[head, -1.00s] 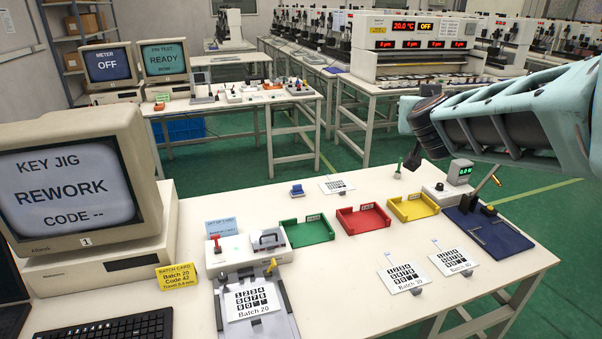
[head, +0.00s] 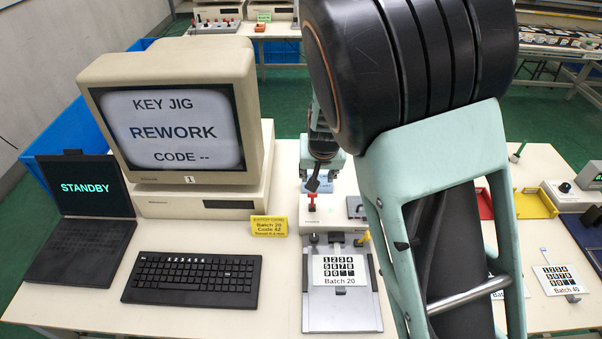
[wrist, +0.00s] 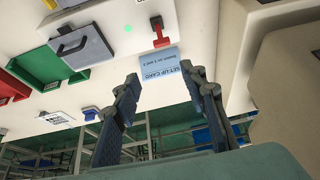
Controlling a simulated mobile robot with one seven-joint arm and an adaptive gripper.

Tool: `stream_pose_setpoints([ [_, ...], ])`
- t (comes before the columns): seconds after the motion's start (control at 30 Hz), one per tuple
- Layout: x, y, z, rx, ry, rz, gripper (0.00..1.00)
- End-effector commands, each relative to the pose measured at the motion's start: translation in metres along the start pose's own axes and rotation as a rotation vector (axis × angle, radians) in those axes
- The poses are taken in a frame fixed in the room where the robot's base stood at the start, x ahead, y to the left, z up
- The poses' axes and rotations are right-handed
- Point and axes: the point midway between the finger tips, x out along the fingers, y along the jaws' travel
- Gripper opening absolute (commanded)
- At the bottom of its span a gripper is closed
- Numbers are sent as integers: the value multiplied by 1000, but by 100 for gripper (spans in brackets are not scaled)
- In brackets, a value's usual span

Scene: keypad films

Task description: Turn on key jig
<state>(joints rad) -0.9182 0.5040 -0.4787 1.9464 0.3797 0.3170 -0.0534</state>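The key jig (head: 342,300) holds a keypad film marked Batch 20 (head: 345,270). A red lever switch (head: 312,202) stands on the white box behind it; the lever also shows in the wrist view (wrist: 161,40). The key jig monitor (head: 180,130) reads "REWORK CODE --". My gripper (wrist: 160,82) is open and empty in the wrist view. Its fingers point toward the red lever, apart from it, with the blue set-up card (wrist: 184,82) seen between them. In the head view my forearm covers part of the bench right of the jig.
A yellow batch card (head: 268,226), a keyboard (head: 192,280) and a laptop reading STANDBY (head: 90,210) are left of the jig. The wrist view shows a grey handle (wrist: 84,42), a green lamp (wrist: 127,28), a green tray (wrist: 45,68) and a red tray (wrist: 12,88).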

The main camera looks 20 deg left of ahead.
Motion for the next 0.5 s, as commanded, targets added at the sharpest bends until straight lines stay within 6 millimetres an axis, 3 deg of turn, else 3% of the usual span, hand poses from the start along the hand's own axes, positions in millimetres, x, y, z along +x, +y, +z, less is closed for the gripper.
stream_pose_setpoints([
  [0.1, 4, -2, 14, 0, -46, 13, 39],
  [0.27, 14, -2, 20, 2, -62, 19, 39],
  [0.5, 52, -1, 23, 4, -62, 19, 39],
])
